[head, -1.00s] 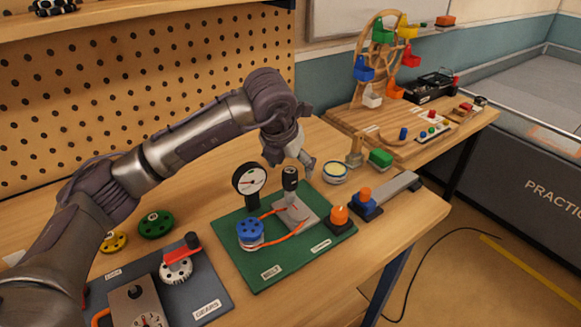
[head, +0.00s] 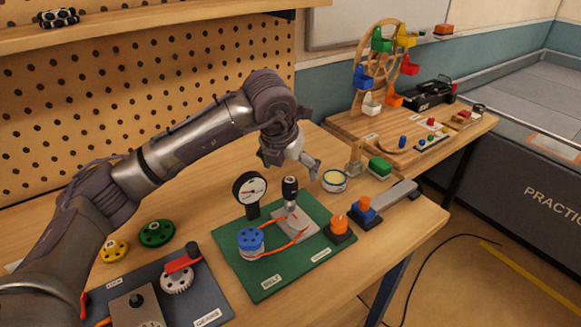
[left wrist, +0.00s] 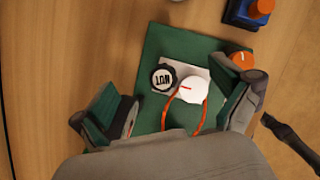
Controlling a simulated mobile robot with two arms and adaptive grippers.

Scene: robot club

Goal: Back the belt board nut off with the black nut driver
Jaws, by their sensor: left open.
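The black nut driver (head: 290,190) stands upright on the grey plate of the green belt board (head: 262,278). In the left wrist view its black round top (left wrist: 163,77) reads NUT. Beside it there is a white knob with a red mark (left wrist: 194,90). An orange belt (head: 278,248) runs from the plate to a blue pulley (head: 250,240). The nut itself is hidden under the driver. My left gripper (head: 297,168) is open and empty, above and behind the driver. In the left wrist view its fingers (left wrist: 172,108) are spread on either side of the board's middle. My right gripper is not in view.
A dial gauge (head: 250,189) stands close behind-left of the driver. An orange knob (head: 341,225) and a blue block (head: 364,209) sit to the right. The gears board (head: 213,300) is at front left. A round tin (head: 334,181) stands near my gripper.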

